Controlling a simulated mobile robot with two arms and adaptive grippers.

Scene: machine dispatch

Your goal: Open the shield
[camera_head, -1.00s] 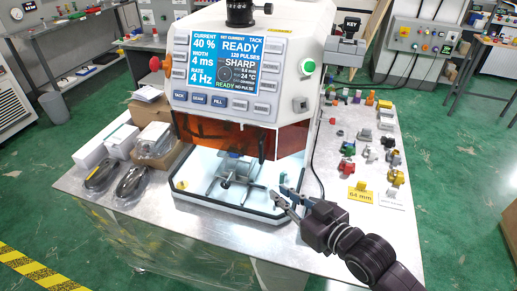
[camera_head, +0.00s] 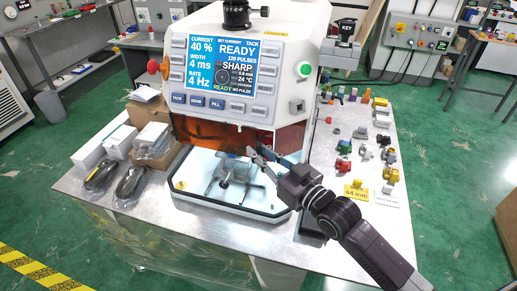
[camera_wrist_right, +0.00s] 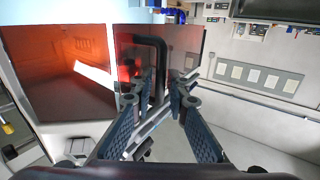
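The shield (camera_head: 205,132) is an amber, see-through panel across the machine's front, below the control screen. The white work chamber with a metal fixture (camera_head: 230,172) shows beneath its lower edge. My right gripper (camera_head: 256,154) is in front of the shield's lower right part. In the right wrist view, a black bar handle (camera_wrist_right: 160,62) stands on the shield's dark panel (camera_wrist_right: 187,48). My right gripper's fingers (camera_wrist_right: 162,92) are apart, with the handle showing between or just beyond their tips; I cannot tell if they touch it. My left gripper is not in view.
The machine (camera_head: 310,40) stands on a metal table (camera_head: 150,205). Several small coloured parts and a yellow "64 mm" label (camera_head: 355,192) lie to its right. Boxes and two bagged dark items (camera_head: 131,180) lie to its left. The table's front left is clear.

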